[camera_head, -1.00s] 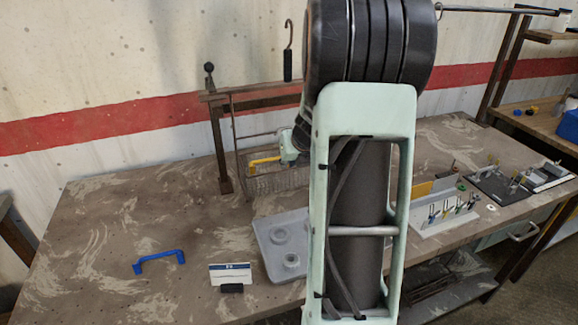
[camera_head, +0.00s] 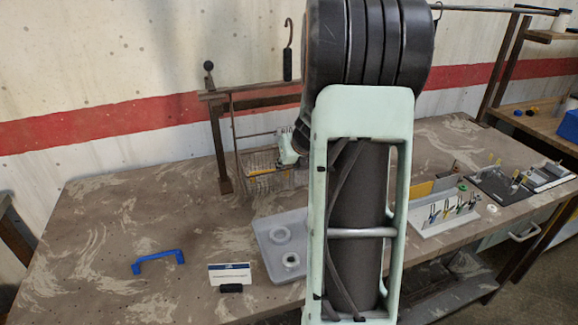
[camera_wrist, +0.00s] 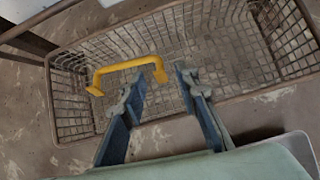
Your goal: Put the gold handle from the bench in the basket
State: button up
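The gold handle (camera_wrist: 127,68) is a yellow bar with two bent legs. In the wrist view it lies inside the wire basket (camera_wrist: 72,118), toward the left end. In the head view the handle (camera_head: 262,173) shows behind the basket's wires (camera_head: 250,188). My gripper (camera_wrist: 161,82) is open over the basket, its two fingers apart with nothing between them. The handle's right leg is close to the left fingertip; I cannot tell whether they touch. In the head view my gripper (camera_head: 286,158) is partly hidden by my arm.
A brown rack frame (camera_head: 220,150) stands beside the basket. On the bench are a blue handle (camera_head: 158,260), a small sign (camera_head: 230,273) and a grey tray (camera_head: 268,250). A white holder with tools (camera_head: 445,215) stands to the right. The bench's left part is mostly clear.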

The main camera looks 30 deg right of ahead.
jog(key=shift+r+p, duration=0.35)
jog(key=shift+r, duration=0.1)
jog(key=p+v, duration=0.3)
jog(key=v, duration=0.9)
jog(key=shift+r, duration=0.15)
